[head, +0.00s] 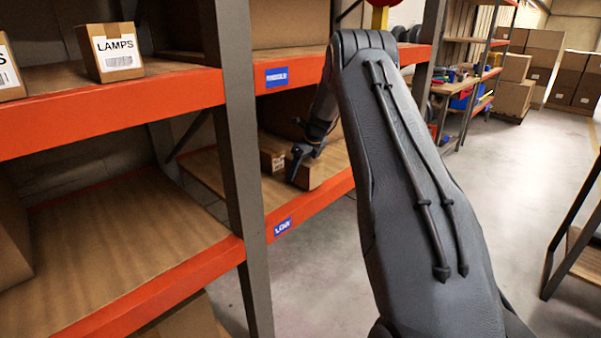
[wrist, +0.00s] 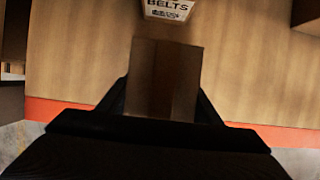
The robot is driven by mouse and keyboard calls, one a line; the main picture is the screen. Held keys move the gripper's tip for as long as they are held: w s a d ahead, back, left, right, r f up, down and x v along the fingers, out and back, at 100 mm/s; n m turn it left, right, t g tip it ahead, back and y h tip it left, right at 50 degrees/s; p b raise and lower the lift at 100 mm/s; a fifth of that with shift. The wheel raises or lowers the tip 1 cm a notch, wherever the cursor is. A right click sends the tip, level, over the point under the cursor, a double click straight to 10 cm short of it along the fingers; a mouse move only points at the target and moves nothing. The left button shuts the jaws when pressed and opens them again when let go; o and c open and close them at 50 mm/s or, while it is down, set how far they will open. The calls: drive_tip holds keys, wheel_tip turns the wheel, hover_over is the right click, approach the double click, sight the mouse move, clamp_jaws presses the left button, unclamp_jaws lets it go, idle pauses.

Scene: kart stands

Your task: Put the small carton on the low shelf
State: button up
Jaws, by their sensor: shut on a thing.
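My gripper (wrist: 163,108) is shut on a small plain brown carton (wrist: 165,70), with one finger on each side of it in the wrist view. In the head view my gripper (head: 298,165) is inside the bay over the low shelf (head: 283,210), whose orange front edge bears a blue label. The held carton (head: 322,170) shows there beside the fingers, partly hidden by my arm. It is over the low shelf's wooden board (wrist: 70,60); I cannot tell whether it touches the board.
A carton marked BELTS (wrist: 168,8) stands on the low shelf just beyond the held carton. A grey upright (head: 240,150) borders the bay on the left. The shelf above has an orange beam (head: 300,75). The board is bare on both sides of the held carton.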

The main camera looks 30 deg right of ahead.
sight(306, 160)
drive_tip(key=shift+f, duration=0.6)
drive_tip(key=shift+f, duration=0.1)
drive_tip(key=o, duration=1.4)
drive_tip(key=shift+f, duration=0.1)
drive_tip(key=b+v, duration=0.1)
drive_tip(key=v, duration=0.5)
drive_tip(key=shift+r, duration=0.3)
drive_tip(key=shift+s+d+r, duration=0.1)
drive_tip(key=shift+s+r, duration=0.25)
drive_tip(key=shift+r, duration=0.2)
